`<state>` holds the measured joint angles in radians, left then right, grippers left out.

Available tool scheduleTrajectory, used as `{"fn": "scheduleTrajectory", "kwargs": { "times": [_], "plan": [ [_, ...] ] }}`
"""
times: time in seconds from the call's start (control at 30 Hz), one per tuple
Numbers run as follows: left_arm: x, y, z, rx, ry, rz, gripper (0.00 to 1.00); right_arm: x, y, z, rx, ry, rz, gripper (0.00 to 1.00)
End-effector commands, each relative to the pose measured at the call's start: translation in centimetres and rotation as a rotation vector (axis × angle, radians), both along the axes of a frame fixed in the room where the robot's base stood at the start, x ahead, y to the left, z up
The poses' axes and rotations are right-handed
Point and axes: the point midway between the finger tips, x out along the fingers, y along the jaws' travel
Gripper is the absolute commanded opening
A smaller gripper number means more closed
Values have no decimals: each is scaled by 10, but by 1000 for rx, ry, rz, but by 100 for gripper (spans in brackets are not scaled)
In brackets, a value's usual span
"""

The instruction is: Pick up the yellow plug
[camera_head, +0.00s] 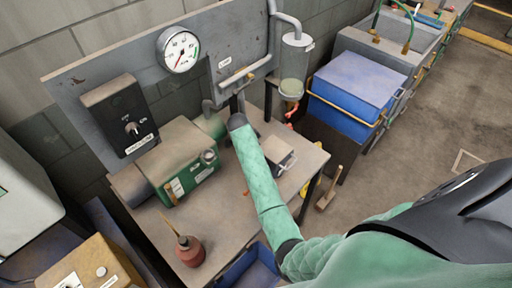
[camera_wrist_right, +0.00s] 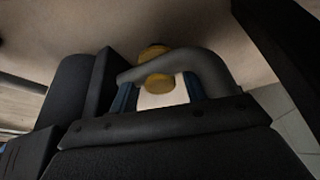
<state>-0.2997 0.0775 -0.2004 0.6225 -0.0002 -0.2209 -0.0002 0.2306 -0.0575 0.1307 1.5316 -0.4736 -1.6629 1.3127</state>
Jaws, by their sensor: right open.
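The yellow plug (camera_wrist_right: 157,72) shows in the right wrist view as a rounded yellow shape near the middle, against a brownish surface. My right gripper (camera_wrist_right: 158,92) is open, with one blue-padded finger on each side of the picture's centre. The plug appears between or just beyond the fingertips; I cannot tell the exact depth or whether they touch. A grey curved shape partly covers the plug. In the head view my green-sleeved right arm reaches over the workbench (camera_head: 225,235), and I cannot make out the plug or the gripper's fingers. My left gripper is not in view.
A green box (camera_head: 180,165) and a red oil can (camera_head: 190,250) stand on the bench left of my arm. A grey panel with a gauge (camera_head: 178,50) and pipes rises behind. A blue bin (camera_head: 345,100) stands to the right. The floor at right is mostly clear.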

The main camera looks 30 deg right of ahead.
Motion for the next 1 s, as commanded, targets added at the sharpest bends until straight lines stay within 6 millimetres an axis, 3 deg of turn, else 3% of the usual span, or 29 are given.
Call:
{"fn": "scheduleTrajectory", "kwargs": {
  "times": [0.3,0.33,0.47,0.57,0.77,1.0],
  "plan": [
    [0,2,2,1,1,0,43,0,-2,-6,1,-1,-1,48],
    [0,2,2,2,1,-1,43,0,-2,-6,1,-1,-1,46],
    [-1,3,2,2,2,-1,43,0,-2,-6,1,-1,-1,20],
    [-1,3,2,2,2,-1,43,0,-2,-6,1,-1,-1,16],
    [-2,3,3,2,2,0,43,0,-2,-5,1,-2,0,16],
    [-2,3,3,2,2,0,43,1,-1,13,2,-2,-1,16]
  ]
}}
